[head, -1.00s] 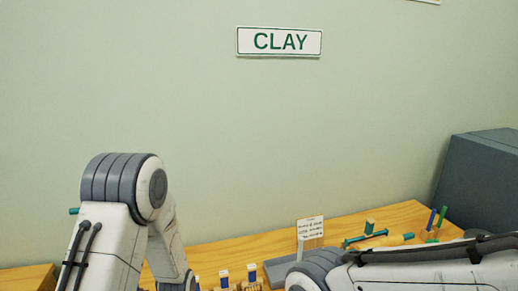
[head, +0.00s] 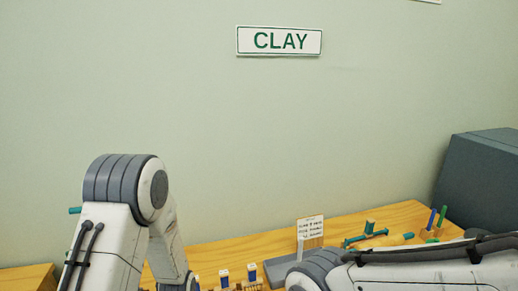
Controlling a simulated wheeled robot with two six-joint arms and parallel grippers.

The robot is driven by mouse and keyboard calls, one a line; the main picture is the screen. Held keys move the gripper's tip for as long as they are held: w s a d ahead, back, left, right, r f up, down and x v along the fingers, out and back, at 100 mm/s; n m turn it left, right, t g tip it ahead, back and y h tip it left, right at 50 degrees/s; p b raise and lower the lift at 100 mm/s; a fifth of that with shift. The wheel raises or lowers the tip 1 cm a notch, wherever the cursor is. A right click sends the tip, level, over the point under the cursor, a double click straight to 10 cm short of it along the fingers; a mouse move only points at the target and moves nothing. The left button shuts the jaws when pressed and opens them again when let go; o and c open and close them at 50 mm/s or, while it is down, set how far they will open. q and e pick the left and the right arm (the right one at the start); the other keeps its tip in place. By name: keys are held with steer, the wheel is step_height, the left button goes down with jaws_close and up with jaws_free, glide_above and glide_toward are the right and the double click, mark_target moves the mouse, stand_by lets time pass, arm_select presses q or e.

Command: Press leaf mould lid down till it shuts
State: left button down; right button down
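The leaf mould and its lid cannot be made out in the head view. My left arm comes up from the lower left and bends down behind the table's near part; its gripper is outside the picture. My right arm lies across the lower right, and its gripper is also not visible. A grey block (head: 278,268) shows partly behind my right arm, beside a small written card (head: 311,229); I cannot tell what the block is.
The wooden table (head: 235,250) runs along the green wall under a CLAY sign (head: 279,41). Several small tools with blue or white ends (head: 224,277) stand near the front. A teal-handled tool (head: 366,237), pens in a holder (head: 427,234) and a dark grey box (head: 480,185) are at right.

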arm_select(q)
steer(key=shift+f, duration=0.25)
stand_by(0.8)
stand_by(0.4)
step_height(320, 180, up, 9)
steer(key=p, duration=0.7)
